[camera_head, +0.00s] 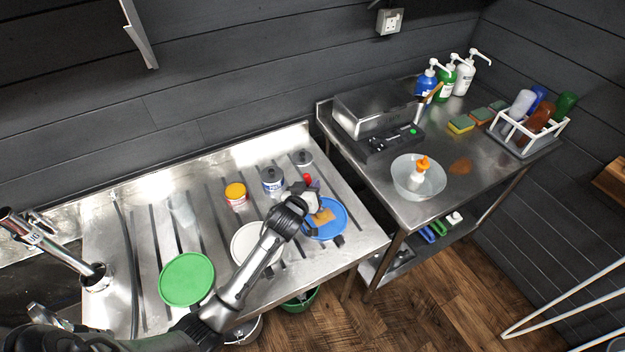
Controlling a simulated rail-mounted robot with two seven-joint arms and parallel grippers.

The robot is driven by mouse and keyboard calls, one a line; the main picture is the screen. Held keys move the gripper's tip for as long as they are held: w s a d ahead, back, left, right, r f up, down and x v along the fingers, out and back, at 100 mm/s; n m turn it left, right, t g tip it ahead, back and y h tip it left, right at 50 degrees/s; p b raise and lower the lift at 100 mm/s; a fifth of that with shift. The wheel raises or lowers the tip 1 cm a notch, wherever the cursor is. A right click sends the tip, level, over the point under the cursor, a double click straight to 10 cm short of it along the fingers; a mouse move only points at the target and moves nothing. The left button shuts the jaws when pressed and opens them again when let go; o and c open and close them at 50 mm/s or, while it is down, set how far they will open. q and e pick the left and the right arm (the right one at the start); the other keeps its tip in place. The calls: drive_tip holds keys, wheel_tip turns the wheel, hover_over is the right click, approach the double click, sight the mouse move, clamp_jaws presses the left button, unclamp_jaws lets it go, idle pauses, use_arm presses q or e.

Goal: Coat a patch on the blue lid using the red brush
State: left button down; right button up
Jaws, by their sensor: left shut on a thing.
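The blue lid (339,226) lies on the right part of the ribbed steel drainboard. A tan-orange patch (322,216) shows on its upper left area. My left gripper (312,202) is over the lid's upper left edge, shut on the red brush (307,178). Only the brush's red end shows above the gripper; its bristles are hidden, so I cannot tell whether they touch the lid. My right gripper is not in view.
A white lid (243,243) is partly behind my left arm, and a green lid (187,279) lies farther left. A yellow-topped jar (236,196) and a grey tin (272,180) stand behind. On the right table are a bowl (419,179), sponges (461,124) and a bottle rack (524,142).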

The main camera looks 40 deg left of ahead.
use_arm(q)
wheel_tip(320, 180, up, 3)
drive_tip(key=shift+d+f+p, duration=0.1)
drive_tip(key=shift+f+p, duration=0.1)
drive_tip(key=shift+p, duration=0.2)
drive_tip(key=shift+w+r+p, duration=0.15)
drive_tip(key=shift+r+p, duration=0.5)
drive_tip(key=shift+p, duration=0.1)
wheel_tip(320, 180, up, 4)
drive_tip(key=p, duration=0.4)
drive_tip(key=shift+r, duration=0.1)
